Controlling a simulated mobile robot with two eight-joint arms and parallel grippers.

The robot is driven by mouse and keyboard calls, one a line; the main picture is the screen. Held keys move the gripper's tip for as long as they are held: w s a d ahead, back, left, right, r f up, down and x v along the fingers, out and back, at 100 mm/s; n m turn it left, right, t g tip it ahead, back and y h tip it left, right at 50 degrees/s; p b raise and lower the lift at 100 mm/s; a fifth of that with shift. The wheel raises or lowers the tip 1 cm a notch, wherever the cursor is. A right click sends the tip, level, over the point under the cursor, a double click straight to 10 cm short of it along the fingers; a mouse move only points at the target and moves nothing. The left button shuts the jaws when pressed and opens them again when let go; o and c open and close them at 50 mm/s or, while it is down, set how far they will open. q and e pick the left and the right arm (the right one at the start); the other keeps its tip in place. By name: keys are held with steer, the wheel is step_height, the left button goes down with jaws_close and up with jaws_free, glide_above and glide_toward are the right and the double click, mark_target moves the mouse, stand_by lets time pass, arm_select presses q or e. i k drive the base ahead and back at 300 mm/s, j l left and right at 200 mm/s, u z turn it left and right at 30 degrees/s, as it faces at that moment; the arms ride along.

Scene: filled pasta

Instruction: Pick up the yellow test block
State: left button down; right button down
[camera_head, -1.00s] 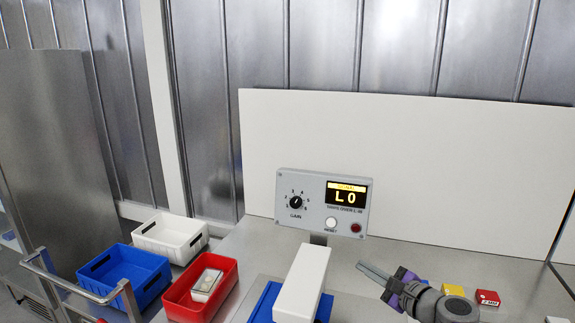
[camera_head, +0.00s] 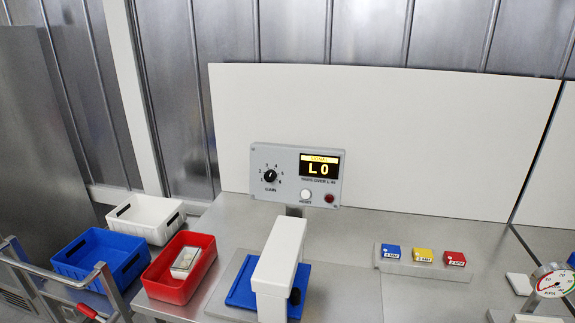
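The yellow test block (camera_head: 424,256) sits in a grey holder (camera_head: 388,267) on the right part of the metal table, with a small label on its front face. It stands between a blue block (camera_head: 391,250) on its left and a red block (camera_head: 455,258) on its right, with small gaps between them. Neither of my grippers is in view now.
A white machine (camera_head: 275,270) on a blue base (camera_head: 240,295) stands left of the blocks, below a grey display unit (camera_head: 258,187) reading "L0". Red (camera_head: 165,290), blue (camera_head: 120,265) and white (camera_head: 140,222) bins are at left. A round gauge (camera_head: 553,281) is at right.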

mark_target(419, 254)
steer(key=z, duration=1.25)
